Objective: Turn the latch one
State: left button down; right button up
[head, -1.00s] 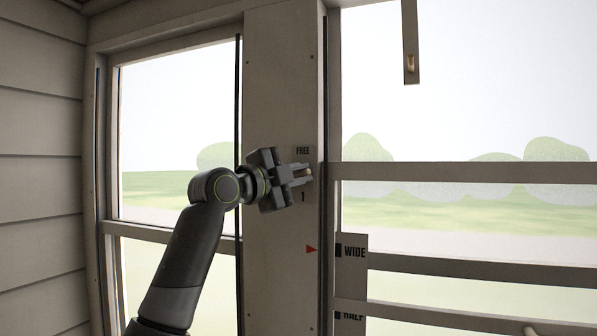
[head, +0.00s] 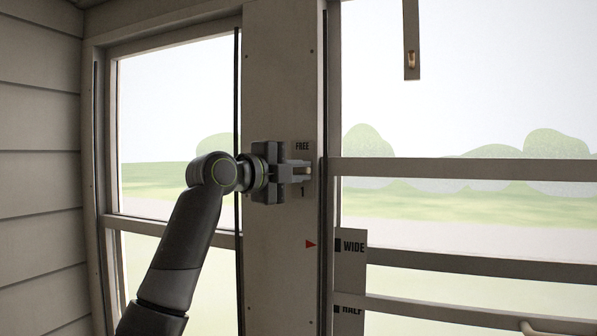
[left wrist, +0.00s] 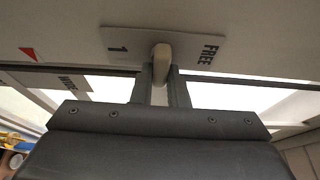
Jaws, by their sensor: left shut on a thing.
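The latch (left wrist: 161,62) is a pale, rounded lever on a plate (left wrist: 165,44) marked FREE and 1. The plate is on the wide post between the windows; in the head view FREE is above and 1 below. My left gripper (head: 303,171) comes in from the left, about level, with its fingers over the latch. In the left wrist view the two fingers (left wrist: 160,93) are on either side of the lever, shut on it. In the head view the gripper hides most of the latch. My right gripper is not in view.
A red pointer (head: 310,244) is on the post below, beside a strip marked WIDE (head: 352,247) and HALF. Horizontal window rails (head: 450,170) cross the right side. A hook on a short bar (head: 411,60) hangs at the upper right. A siding wall (head: 40,170) stands at the left.

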pick_arm(q)
jog(key=shift+f, duration=0.1)
jog(key=c, duration=1.4)
grip_release()
jog(key=shift+c, duration=0.2)
jog(key=shift+s+a+b, duration=0.15)
jog(key=shift+s+b, duration=0.05)
jog(key=shift+b, duration=0.1)
jog(key=b+v, duration=0.8)
jog(key=v, duration=0.9)
